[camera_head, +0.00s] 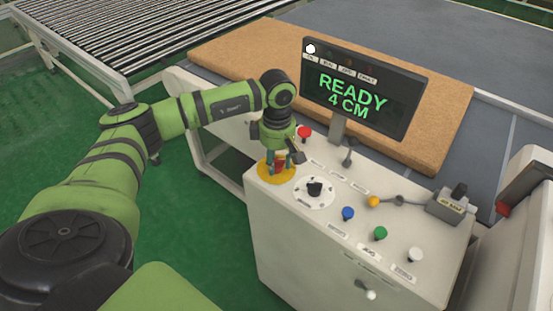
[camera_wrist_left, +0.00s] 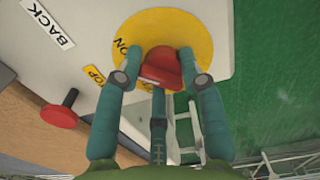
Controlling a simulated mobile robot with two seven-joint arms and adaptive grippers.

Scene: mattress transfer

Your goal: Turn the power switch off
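The power switch is a red knob (camera_wrist_left: 161,68) on a round yellow plate (camera_wrist_left: 208,26), with an "ON" label partly visible beside the knob. In the head view the yellow plate (camera_head: 264,172) lies at the left end of the white control console (camera_head: 283,222). My left gripper (camera_head: 281,163) points down over it. In the left wrist view its fingers (camera_wrist_left: 161,52) are bent in on both sides of the red knob and appear to touch it, with a third finger below. My right gripper is not in view.
A red push button (camera_head: 304,132) stands close behind the left gripper. A black rotary knob (camera_head: 314,188), blue (camera_head: 348,213), green (camera_head: 380,233) and white (camera_head: 415,254) buttons, and levers share the console. A monitor (camera_head: 362,89) reads "READY 4 CM". A brown mattress (camera_head: 250,48) lies behind.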

